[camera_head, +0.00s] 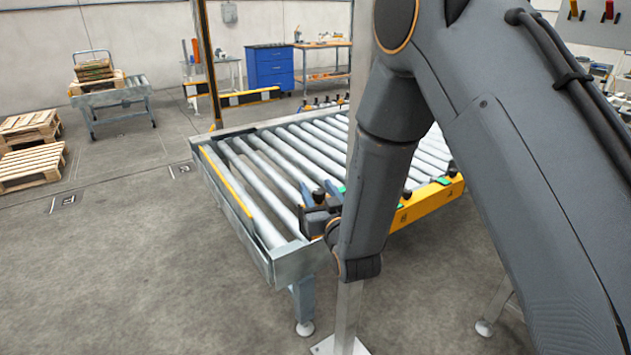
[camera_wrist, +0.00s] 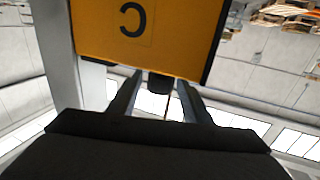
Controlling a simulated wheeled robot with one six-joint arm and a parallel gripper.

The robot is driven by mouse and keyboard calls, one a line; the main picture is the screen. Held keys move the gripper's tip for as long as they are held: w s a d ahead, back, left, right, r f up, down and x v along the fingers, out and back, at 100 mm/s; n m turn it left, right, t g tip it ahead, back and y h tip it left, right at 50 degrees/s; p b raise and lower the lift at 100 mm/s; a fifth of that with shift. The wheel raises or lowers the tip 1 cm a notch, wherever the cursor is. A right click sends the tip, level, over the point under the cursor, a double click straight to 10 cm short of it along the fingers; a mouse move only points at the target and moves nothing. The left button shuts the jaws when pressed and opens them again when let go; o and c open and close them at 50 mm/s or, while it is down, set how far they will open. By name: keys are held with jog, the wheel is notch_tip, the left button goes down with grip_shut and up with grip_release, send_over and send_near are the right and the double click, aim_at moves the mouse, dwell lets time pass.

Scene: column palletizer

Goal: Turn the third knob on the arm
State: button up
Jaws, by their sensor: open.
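The yellow control arm (camera_head: 425,204) runs along the near side of the roller conveyor, with black knobs on it. In the wrist view its yellow face (camera_wrist: 190,35) shows the letter C, upside down. A black knob (camera_wrist: 159,84) sits at the edge of that face, between my fingers. My gripper (camera_wrist: 160,88) is open around this knob, with gaps visible on both sides. In the head view, my gripper (camera_head: 319,186) is at the near edge of the rollers, partly hidden by my arm. Another black knob (camera_head: 407,193) stands to the right, above a faint letter.
The roller conveyor (camera_head: 275,262) fills the middle. A yellow-black post (camera_head: 208,65) rises at its far left corner. Pallets (camera_head: 30,165), a small roller cart (camera_head: 110,91) and a blue cabinet (camera_head: 270,68) stand farther back.

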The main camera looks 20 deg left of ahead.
jog(key=shift+p+x, duration=0.3)
jog(key=shift+x, duration=1.25)
jog(key=shift+d, duration=0.1)
jog(key=shift+c, duration=0.3)
jog(key=c, duration=1)
jog(key=shift+m+t+h, duration=0.3)
jog(key=shift+h, duration=0.1)
